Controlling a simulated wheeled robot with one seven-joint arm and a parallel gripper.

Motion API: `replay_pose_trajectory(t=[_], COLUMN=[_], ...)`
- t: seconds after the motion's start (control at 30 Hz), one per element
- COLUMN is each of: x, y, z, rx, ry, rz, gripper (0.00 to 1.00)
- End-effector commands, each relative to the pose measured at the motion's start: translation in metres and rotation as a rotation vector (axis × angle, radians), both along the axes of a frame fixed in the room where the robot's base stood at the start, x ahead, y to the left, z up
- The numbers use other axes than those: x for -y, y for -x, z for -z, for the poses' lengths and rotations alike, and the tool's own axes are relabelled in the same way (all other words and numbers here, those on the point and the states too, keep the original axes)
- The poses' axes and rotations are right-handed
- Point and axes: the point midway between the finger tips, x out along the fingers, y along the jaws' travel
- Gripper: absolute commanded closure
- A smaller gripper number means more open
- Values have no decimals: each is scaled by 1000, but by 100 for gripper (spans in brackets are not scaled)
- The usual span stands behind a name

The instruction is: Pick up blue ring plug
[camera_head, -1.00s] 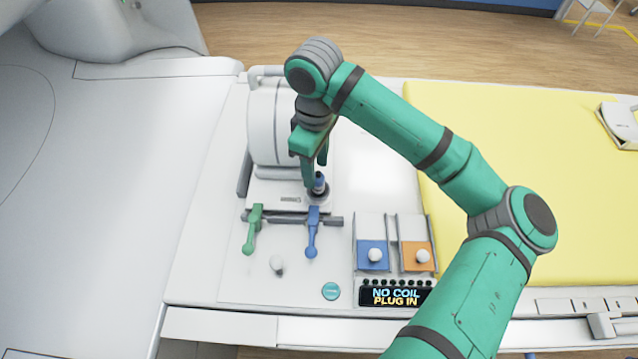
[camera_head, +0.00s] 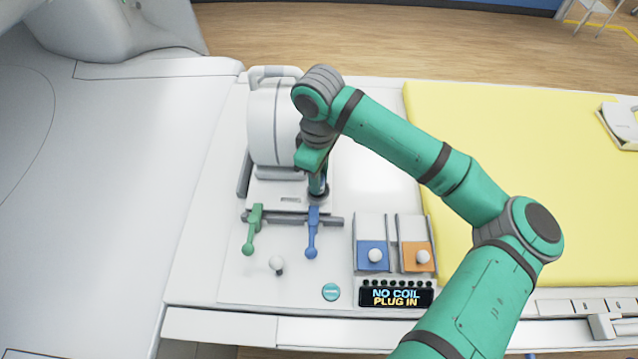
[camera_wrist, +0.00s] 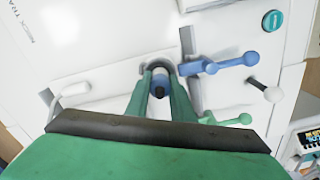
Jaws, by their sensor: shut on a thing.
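The blue ring plug (camera_wrist: 160,84) stands in a round grey socket at the front right of the white coil unit (camera_head: 270,125). In the wrist view its blue band and dark tip sit between my two green fingers. My gripper (camera_wrist: 161,92) points down and is shut on the plug, which still appears to be in its socket. In the head view my gripper (camera_head: 318,186) covers most of the plug.
A green lever (camera_head: 252,230) and a blue lever (camera_head: 312,232) lie in front of the unit. A white knob (camera_head: 277,264) stands nearby. Blue (camera_head: 372,253) and orange (camera_head: 416,257) slots sit to the right, above a display (camera_head: 396,295) reading "NO COIL PLUG IN". A yellow mattress (camera_head: 530,180) lies right.

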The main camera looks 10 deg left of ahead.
Motion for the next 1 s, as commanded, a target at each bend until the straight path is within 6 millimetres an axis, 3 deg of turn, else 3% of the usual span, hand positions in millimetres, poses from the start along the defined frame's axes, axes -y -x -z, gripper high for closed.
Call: replay_pose_trajectory(t=[0.27,0.53,0.83,1.0], x=[-1,-1,13,26], y=[-1,0,50,89], z=[-4,-34,-94,-110], rx=[1,4,6,5], ry=[-2,-2,-2,0], rz=[0,-1,-6,-4], gripper=[100,100,100,100])
